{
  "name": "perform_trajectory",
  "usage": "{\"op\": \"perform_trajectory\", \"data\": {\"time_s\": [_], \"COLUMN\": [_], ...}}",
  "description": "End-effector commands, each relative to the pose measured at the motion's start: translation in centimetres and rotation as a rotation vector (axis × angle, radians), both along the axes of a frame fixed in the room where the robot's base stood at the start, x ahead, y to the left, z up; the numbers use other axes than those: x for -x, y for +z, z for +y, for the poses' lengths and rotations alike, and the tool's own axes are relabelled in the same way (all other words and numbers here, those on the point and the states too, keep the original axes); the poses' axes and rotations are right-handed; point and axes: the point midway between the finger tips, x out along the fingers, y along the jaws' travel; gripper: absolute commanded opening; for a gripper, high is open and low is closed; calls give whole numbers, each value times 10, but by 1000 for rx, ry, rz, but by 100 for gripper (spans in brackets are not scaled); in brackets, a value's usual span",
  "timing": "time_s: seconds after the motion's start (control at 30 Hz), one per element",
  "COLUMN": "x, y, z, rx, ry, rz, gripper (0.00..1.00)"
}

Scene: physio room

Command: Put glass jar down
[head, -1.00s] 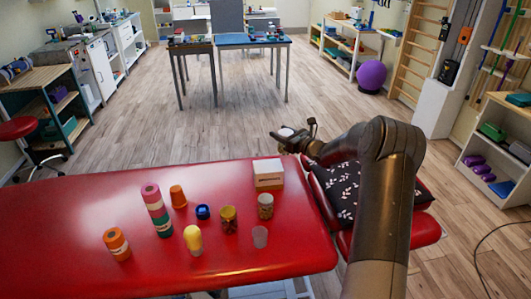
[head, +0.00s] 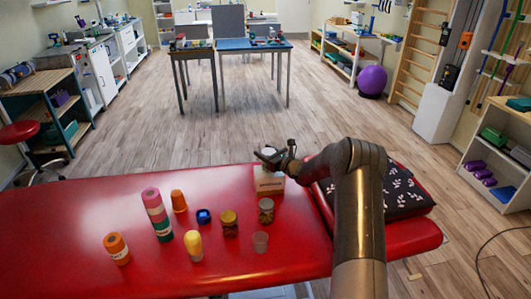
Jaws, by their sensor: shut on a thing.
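My gripper (head: 270,156) is shut on the glass jar (head: 268,150), of which only a pale round top shows. The gripper hides the rest of it. They are at the far edge of the red treatment table (head: 80,220), over or just behind a small cream-and-tan box (head: 268,182). I cannot tell whether the jar touches the box.
On the table stand a jar with a grey lid (head: 266,211), a jar with a yellow lid (head: 229,223), a clear cup (head: 260,242), a blue item (head: 203,216), a yellow-topped bottle (head: 193,245), and orange and striped stacks (head: 157,213). A dark patterned cushion (head: 400,190) lies right.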

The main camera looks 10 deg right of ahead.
Motion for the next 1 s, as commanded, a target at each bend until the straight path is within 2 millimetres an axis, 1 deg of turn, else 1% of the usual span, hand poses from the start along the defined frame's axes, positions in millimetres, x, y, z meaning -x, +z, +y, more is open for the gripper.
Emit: {"op": "perform_trajectory", "data": {"time_s": [0.13,0.17,0.4,0.6,0.7,0.73,0.87,1.0], "x": [0,0,0,0,0,3,17,43], "y": [-2,-2,-2,-2,1,0,1,1], "z": [0,0,0,0,0,-3,-14,-33], "rx": [-1,0,0,0,0,0,-1,0], "ry": [0,0,0,0,0,-1,-2,-4], "rz": [-1,0,0,0,0,1,1,1], "gripper": [3,52,72,72,72,72,72,72]}}
